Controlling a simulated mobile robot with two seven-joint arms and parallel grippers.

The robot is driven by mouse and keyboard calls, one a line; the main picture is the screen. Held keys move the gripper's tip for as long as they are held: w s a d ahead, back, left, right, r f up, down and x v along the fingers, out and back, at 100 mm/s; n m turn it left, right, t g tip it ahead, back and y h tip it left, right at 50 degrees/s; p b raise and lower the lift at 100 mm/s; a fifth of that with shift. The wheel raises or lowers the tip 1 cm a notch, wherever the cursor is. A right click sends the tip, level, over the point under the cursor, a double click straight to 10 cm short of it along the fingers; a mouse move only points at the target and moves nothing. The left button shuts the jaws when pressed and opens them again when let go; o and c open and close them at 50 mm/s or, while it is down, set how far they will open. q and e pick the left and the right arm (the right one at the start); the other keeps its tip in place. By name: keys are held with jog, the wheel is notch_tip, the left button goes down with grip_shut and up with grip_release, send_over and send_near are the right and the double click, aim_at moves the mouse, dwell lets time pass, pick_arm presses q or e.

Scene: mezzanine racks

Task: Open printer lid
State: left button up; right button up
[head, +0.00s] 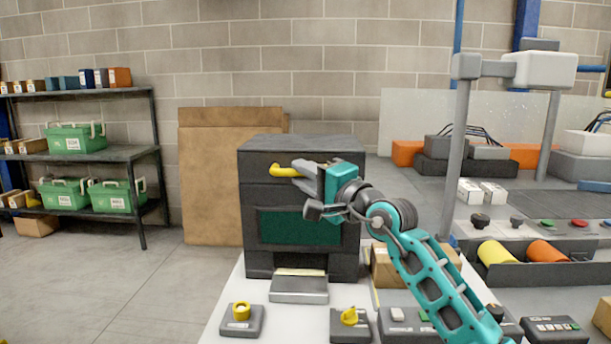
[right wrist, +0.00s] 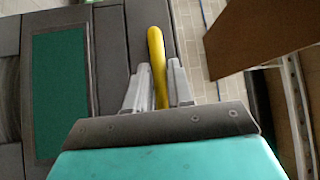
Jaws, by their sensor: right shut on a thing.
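The printer (head: 258,219) is a dark grey box with a green front window. It stands on a white table, and its lid (head: 300,146) looks closed on top. A yellow handle (head: 284,171) sticks out at the front of the lid. My right gripper (head: 304,175) reaches in from the right and is shut on the yellow handle. In the right wrist view the yellow handle (right wrist: 157,52) runs between the two grey fingers (right wrist: 158,88), and the printer's green window (right wrist: 61,92) lies to the left. My left gripper does not show.
Yellow-knobbed boxes (head: 242,320) stand on the white table (head: 222,311) before the printer. A cardboard box (head: 386,270) is close to its right. A brown panel (head: 212,190) leans on the wall behind. A rack (head: 118,153) with green crates stands left; the floor between is clear.

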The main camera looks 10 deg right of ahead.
grip_shut()
